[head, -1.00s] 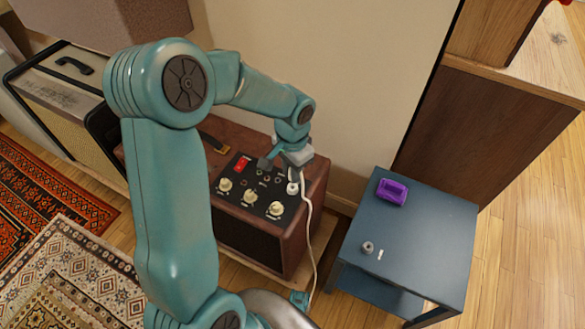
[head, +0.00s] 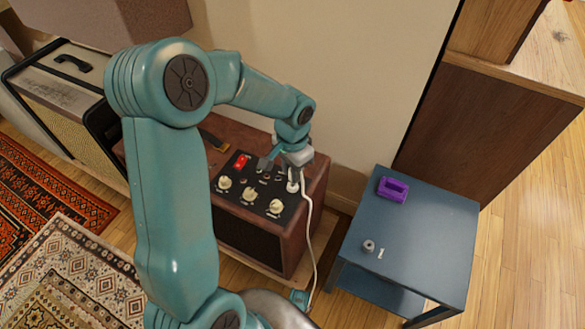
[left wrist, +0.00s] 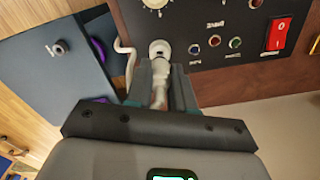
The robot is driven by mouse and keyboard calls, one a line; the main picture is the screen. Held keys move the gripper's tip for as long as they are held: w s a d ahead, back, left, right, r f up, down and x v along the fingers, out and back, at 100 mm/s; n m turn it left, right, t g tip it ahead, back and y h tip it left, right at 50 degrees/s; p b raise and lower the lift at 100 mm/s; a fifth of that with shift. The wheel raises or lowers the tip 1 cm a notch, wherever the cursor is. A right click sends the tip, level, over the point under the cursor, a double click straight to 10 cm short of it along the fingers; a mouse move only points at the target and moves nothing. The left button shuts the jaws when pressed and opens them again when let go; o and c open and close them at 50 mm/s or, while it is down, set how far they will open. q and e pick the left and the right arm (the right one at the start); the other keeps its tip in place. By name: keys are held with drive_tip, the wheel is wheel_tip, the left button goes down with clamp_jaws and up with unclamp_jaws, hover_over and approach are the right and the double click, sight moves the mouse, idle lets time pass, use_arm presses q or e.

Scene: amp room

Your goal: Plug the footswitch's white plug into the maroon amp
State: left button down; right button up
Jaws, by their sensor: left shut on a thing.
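The maroon amp (head: 315,205) stands on the floor by the wall, its black control panel facing up. It also shows in the left wrist view (left wrist: 225,92). My left gripper (head: 288,170) is over the panel's right end. In the left wrist view its fingers (left wrist: 165,72) are shut on the white plug (left wrist: 160,48). The plug (head: 293,186) is at the panel; I cannot tell whether it sits in a jack. Its white cable (head: 312,240) runs down the amp's side to the teal footswitch (head: 299,298) on the floor. My right gripper is not in view.
A blue side table (head: 420,235) stands right of the amp, with a purple object (head: 392,189) and a small grey knob-like object (head: 368,246) on it. The panel has cream knobs (head: 249,196), several small jacks and a red switch (head: 242,161). Another amp (head: 60,95) stands at left.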

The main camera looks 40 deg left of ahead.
use_arm(q)
drive_tip(key=shift+f+b, duration=0.9)
drive_tip(key=shift+f, duration=0.3)
idle(0.4)
drive_tip(key=c, duration=0.9)
unclamp_jaws()
wheel_tip(320, 180, up, 16)
drive_tip(key=p, duration=0.5)
drive_tip(key=shift+r, duration=0.2)
drive_tip(key=shift+d+f, duration=0.1)
drive_tip(key=shift+f, duration=0.05)
